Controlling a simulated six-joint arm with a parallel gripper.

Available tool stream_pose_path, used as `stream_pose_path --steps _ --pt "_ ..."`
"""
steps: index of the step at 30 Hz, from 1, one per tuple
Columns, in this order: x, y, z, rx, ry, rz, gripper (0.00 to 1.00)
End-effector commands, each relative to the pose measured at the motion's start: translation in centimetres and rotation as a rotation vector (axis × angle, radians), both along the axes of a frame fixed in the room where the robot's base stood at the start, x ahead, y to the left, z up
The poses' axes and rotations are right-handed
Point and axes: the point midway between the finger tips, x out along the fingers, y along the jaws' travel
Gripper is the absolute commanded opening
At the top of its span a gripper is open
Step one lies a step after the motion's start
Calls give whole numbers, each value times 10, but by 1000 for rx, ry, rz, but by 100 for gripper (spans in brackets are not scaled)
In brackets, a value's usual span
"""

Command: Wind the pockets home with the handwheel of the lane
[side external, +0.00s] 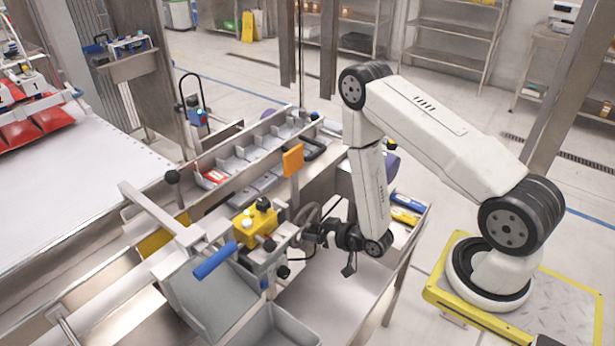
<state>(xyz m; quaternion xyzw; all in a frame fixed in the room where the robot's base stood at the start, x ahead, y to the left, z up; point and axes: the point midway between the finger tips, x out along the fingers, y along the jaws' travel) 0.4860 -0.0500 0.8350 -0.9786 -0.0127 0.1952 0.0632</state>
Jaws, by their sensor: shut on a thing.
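The handwheel (309,213) is a dark spoked wheel on the side of the lane, right of a yellow control box (254,222). My gripper (313,236) is at the lower edge of the wheel, shut on it; the fingers are small and dark here, so the exact spot of the grip is hard to tell. The lane's grey pockets (262,143) run in a row toward the back of the metal trough. A red packet (213,177) lies in a pocket near the left end of the row. An orange plate (293,160) stands upright beside the lane.
A grey bin (268,328) is at the front. Yellow and blue tools (405,212) lie on the shelf at right. A white conveyor (75,185) fills the left.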

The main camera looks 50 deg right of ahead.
Motion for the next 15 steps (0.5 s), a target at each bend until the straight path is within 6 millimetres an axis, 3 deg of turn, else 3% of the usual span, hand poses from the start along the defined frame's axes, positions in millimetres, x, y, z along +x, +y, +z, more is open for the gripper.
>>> stream_pose_path --steps 15 --pt "0 0 1 -148 -2 -2 5"
